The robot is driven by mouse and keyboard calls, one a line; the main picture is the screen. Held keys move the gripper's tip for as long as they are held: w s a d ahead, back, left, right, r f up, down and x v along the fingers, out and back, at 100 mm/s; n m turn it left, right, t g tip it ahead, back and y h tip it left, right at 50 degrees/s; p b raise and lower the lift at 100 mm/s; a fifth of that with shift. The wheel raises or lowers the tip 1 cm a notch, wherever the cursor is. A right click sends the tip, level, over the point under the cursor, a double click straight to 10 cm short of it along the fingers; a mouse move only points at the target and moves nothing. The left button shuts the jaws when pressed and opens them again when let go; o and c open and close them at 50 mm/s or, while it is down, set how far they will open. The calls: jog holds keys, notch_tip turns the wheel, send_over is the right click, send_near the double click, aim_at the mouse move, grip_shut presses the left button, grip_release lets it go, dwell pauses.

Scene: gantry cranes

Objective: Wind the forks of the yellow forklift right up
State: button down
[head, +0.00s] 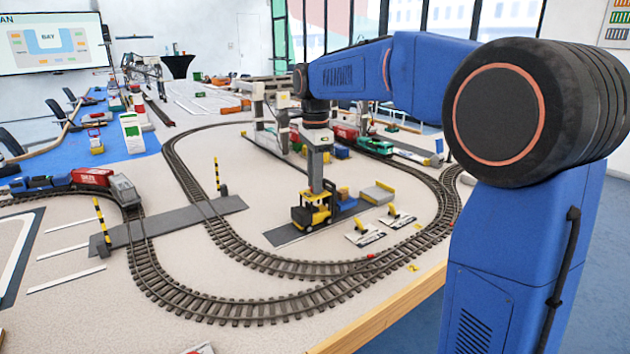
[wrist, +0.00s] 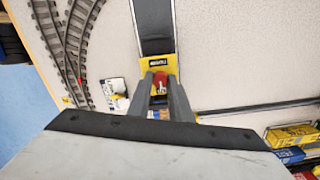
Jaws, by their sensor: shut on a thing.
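The yellow forklift (head: 308,215) with black wheels stands on a dark grey strip on the table in the head view. My gripper (head: 317,188) points straight down over the forklift's top. In the wrist view, the yellow forklift (wrist: 157,63) shows a dark label. A small red knob (wrist: 159,84) sits between the fingertips of my gripper (wrist: 159,92), which is shut on it. The forks cannot be made out, so their height cannot be told. My fingers and wrist hide part of the forklift.
Two small cards with yellow-black pieces (head: 365,233) lie to the right of the forklift. A grey block with yellow edges (head: 378,193) is behind them. Curved railway track (head: 240,305) loops around the front. A striped barrier post (head: 102,228) stands at left.

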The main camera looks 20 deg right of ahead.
jog(key=shift+m, duration=0.6)
jog(key=c, duration=1.6)
grip_release()
notch_tip(320, 180, up, 17)
jog(key=shift+r, duration=0.15)
jog(key=shift+s, duration=0.1)
